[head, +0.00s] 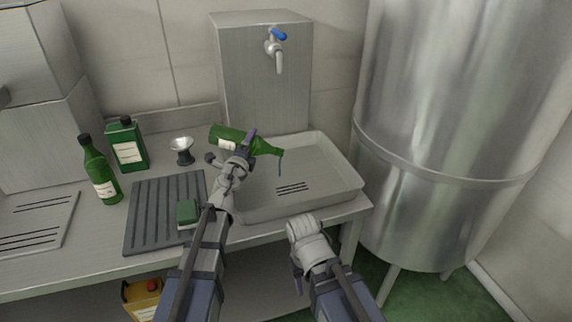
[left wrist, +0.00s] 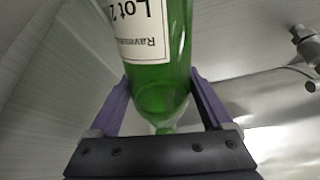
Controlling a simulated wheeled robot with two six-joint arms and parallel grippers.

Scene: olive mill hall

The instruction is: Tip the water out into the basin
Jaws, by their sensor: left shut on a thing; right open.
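My left gripper (head: 238,150) is shut on a green glass bottle (head: 228,134) with a white label. The bottle is tilted, its neck pointing right and slightly down over the metal basin (head: 344,190). A thin bluish stream shows below its mouth, above the basin floor. The left wrist view shows the bottle (left wrist: 158,70) between the two purple fingers (left wrist: 165,108), its label partly cut off by the frame. My right gripper (head: 302,262) is in front of the basin, low by the counter edge, and holds nothing that I can see.
A ribbed mat (head: 150,210) carries a green sponge (head: 187,213). A blue-handled tap (head: 276,46) is above the basin. A steel tank (head: 450,110) stands right.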

